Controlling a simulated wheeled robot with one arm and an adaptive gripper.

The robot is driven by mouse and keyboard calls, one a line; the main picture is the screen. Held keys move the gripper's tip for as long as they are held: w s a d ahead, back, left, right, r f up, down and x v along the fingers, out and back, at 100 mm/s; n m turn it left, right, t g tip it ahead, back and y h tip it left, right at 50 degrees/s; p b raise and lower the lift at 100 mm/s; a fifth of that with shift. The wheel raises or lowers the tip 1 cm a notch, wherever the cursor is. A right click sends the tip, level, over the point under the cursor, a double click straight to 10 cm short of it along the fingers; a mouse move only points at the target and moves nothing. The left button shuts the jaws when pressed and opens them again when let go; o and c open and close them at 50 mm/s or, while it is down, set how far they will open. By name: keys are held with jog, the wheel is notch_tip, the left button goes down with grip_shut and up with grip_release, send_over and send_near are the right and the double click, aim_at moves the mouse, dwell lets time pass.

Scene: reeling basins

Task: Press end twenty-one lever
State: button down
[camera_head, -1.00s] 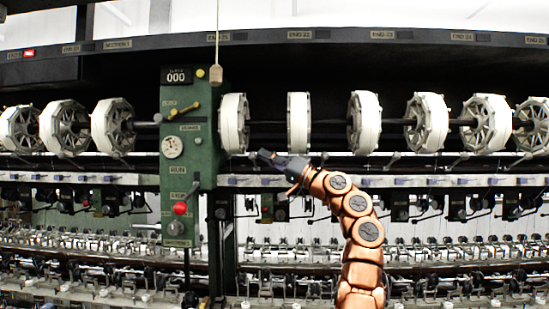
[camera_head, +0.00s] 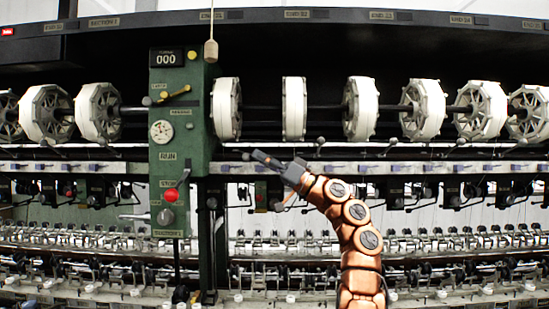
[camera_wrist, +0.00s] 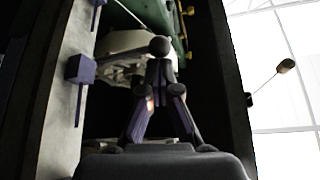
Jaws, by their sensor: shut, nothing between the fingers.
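My gripper (camera_head: 258,157) is shut and empty, held at the height of the long rail, just right of the green cabinet and below the first white reel (camera_head: 227,108) beside it. In the wrist view its two fingers (camera_wrist: 160,76) meet at their tips. A dark round knob (camera_wrist: 160,46), probably the end twenty-one lever, stands right at the fingertips; I cannot tell whether they touch. In the head view this lever is hidden or too small to make out around my gripper. A label plate (camera_head: 211,15) above this reel is barely legible.
The green cabinet (camera_head: 200,140), with a red knob (camera_head: 171,195) and dial, stands left. A cord with a wooden knob (camera_head: 211,50) hangs before it. Another ball-topped lever (camera_head: 320,141) is right of my gripper. The rail (camera_head: 420,167) runs across, with machinery below.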

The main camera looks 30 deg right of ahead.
jog(key=shift+a+f, duration=0.1)
jog(key=shift+f, duration=0.2)
jog(key=b+v, duration=0.3)
jog(key=v, duration=0.7)
jog(key=shift+w+d+b, duration=0.25)
jog(key=shift+b, duration=0.05)
